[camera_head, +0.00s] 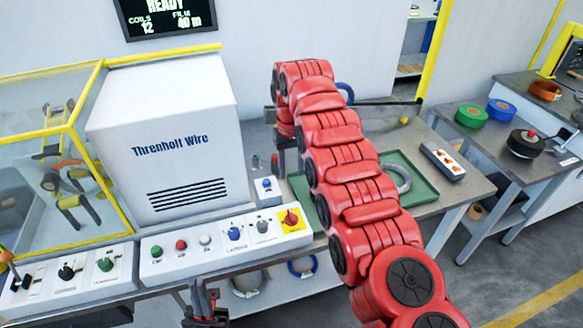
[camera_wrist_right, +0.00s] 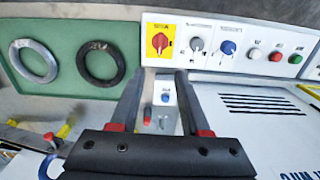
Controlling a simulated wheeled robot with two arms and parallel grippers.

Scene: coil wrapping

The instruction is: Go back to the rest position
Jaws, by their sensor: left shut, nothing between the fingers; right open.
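My left gripper (camera_head: 205,308) is at the bottom edge of the head view, shut and empty, in front of the bench. My right arm, with red segments, reaches across the head view over the bench and hides part of it. My right gripper (camera_wrist_right: 160,78) is open in the right wrist view, with nothing held between its two dark fingers.
The wire machine (camera_head: 168,130) and control panel stand at left. A green tray (camera_head: 425,193) holds a grey coil (camera_wrist_right: 34,61) and a black coil (camera_wrist_right: 100,62). A side table (camera_head: 480,135) bears green and blue rolls.

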